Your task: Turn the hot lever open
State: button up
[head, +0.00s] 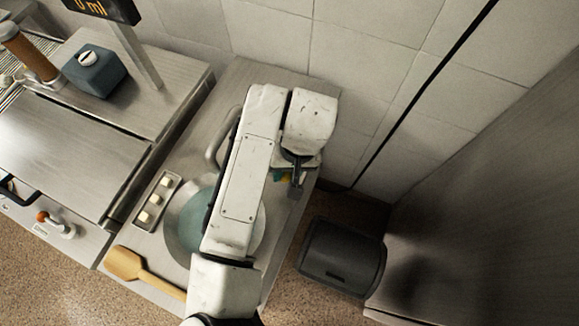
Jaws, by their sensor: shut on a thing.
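My gripper (297,172) is at the back right of the sink counter, beyond the sink basin. It is shut on a small part that is mostly hidden by my gripper and arm. That part seems to be the hot lever, but its angle cannot be made out. A curved grey tap spout (218,138) stands to the left of my arm. The round sink basin (184,222), with a blue-green inside, is partly covered by my arm.
A tray with several pale cubes (168,183) and a wooden spatula (128,264) lie left of the basin. A dark bin (343,258) stands on the floor to the right. A tiled wall (365,65) is close behind.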

jog(key=shift+s+a+m+t+b, duration=0.1)
jog(key=shift+a+m+t+b, duration=0.4)
jog(key=shift+m, duration=0.85)
jog(key=shift+a+m+t+b, duration=0.1)
jog(key=shift+a+m+b, duration=0.15)
jog(key=shift+a+m, duration=0.8)
jog(key=shift+s+a+m+t+b, duration=0.15)
jog(key=shift+a+m+b, duration=0.25)
jog(key=shift+m, duration=1.2)
jog(key=shift+w, duration=0.1)
jog(key=o, duration=1)
jog(key=shift+o, duration=0.2)
jog(key=b+v, duration=0.1)
jog(key=v, duration=0.9)
jog(key=shift+r+b, duration=0.35)
jog(key=shift+r, duration=0.05)
